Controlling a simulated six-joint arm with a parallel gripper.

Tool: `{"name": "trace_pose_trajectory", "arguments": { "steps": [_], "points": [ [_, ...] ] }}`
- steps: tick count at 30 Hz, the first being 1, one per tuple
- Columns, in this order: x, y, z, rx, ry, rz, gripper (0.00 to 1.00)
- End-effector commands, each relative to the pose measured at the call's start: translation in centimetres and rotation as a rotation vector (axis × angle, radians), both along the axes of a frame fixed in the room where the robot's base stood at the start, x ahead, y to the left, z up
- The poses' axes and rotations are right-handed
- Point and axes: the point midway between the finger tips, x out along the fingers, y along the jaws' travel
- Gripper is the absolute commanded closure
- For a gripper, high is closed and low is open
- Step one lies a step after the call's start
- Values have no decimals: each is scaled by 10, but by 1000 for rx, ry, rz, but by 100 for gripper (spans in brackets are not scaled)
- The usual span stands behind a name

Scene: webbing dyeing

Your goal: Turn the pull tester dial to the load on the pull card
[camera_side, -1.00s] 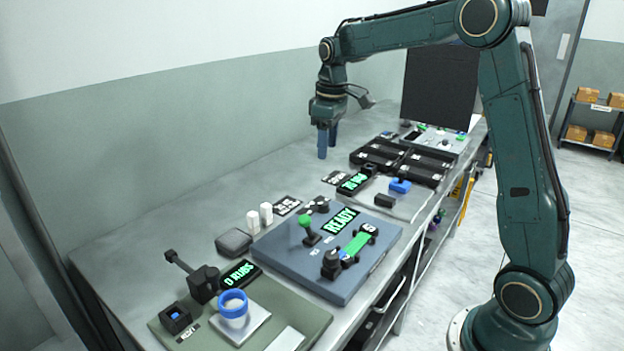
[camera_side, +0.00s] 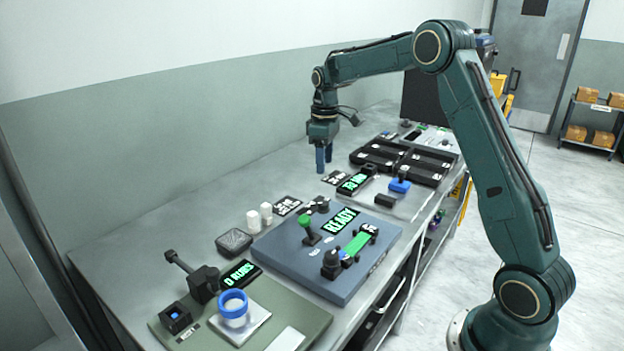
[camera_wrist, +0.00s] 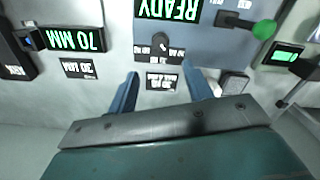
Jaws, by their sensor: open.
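The pull tester looks like the blue-grey board (camera_side: 290,262) with a lit READY display (camera_side: 340,220). A small black dial (camera_side: 321,204) stands at its far edge. In the wrist view the dial (camera_wrist: 160,43) has small white marks around it, too blurred to read. A black card with white print (camera_side: 286,206), which looks like the pull card, lies behind the board. The card (camera_wrist: 162,82) appears between my fingertips in the wrist view, its print unreadable. My gripper (camera_side: 323,160) is open and empty above the bench, beyond the dial and apart from it.
A green-knobbed lever (camera_side: 306,224) and a green strip between black clamps (camera_side: 358,243) stand on the board. White blocks (camera_side: 260,216) stand beside it. A 70 MM display (camera_side: 353,184) and another card (camera_side: 334,178) lie on the farther side. Bare bench lies along the wall.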

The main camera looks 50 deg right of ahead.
Motion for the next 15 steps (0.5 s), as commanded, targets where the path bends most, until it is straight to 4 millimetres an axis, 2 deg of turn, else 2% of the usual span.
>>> {"name": "trace_pose_trajectory", "arguments": {
  "steps": [15],
  "points": [
    [-1, 0, -76, 2, 5, 0, 49]
  ]
}}
